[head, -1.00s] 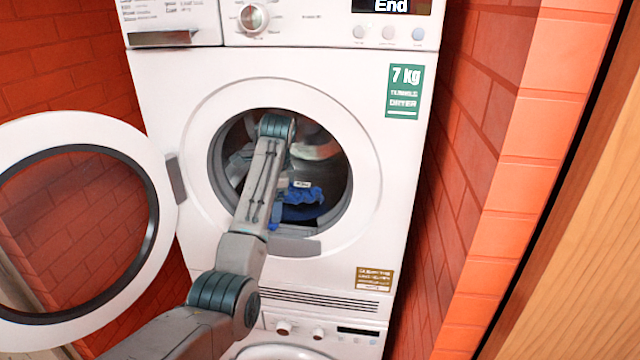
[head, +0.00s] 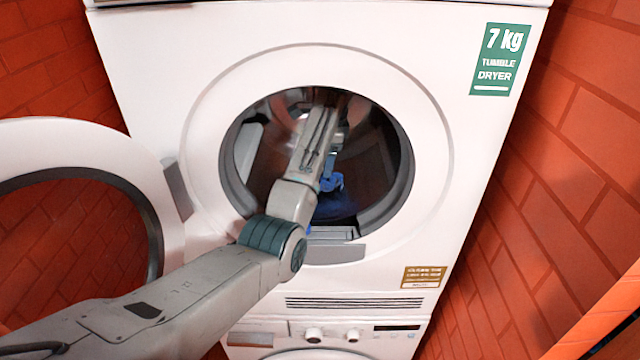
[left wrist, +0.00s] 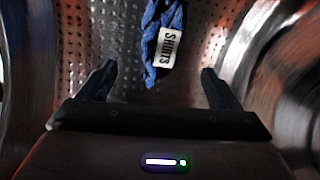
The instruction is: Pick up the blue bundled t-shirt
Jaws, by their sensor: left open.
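The blue bundled t-shirt (head: 331,183) lies low in the dryer drum, partly hidden behind my left arm in the head view. My left gripper (left wrist: 159,80) is inside the drum, open, with one finger to each side of the bundle's lower end. Whether the bundle's end reaches between the fingertips in depth, I cannot tell. The gripper's fingers are not clear in the head view. My right gripper is not in view.
The dryer's round opening (head: 400,200) surrounds my left arm. Its open door (head: 60,135) stands at the left. Brick walls (head: 560,150) flank the machine on both sides. The curved drum rim (left wrist: 270,60) is close on the right in the left wrist view.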

